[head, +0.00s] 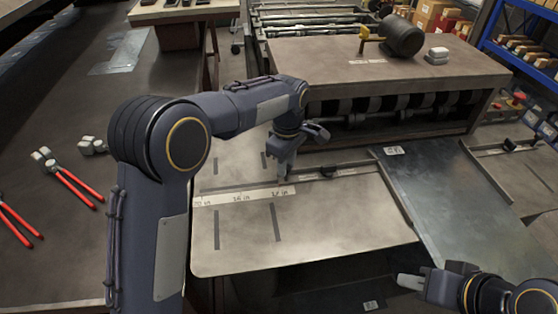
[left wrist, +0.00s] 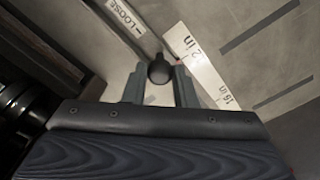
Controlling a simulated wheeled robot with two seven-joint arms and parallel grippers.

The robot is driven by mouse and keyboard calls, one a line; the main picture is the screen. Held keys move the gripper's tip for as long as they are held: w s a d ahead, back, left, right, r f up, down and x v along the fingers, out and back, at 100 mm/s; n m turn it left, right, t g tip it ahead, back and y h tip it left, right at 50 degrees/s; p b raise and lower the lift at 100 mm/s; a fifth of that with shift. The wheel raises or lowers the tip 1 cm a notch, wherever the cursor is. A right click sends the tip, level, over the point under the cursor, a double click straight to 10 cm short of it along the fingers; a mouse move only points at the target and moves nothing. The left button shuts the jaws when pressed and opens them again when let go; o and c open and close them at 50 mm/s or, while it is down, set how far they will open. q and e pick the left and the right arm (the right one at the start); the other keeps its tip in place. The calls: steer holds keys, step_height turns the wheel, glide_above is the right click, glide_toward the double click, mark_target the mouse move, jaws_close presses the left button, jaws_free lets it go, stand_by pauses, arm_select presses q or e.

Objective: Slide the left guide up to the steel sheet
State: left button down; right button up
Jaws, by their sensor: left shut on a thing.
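My left gripper (head: 281,178) reaches down over the left side table, beside the printed inch scale (head: 240,196).
Red-handled pliers (head: 75,180) lie on the left bench. The wrist view shows a LOOSE label (left wrist: 125,18).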

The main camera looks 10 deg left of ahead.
arm_select(q)
steer(key=shift+d+r, duration=0.1)
steer(key=shift+d, duration=0.05)
steer(key=c, duration=1.2)
jaws_free()
step_height(320, 180, up, 7)
steer(key=shift+r, duration=0.35)
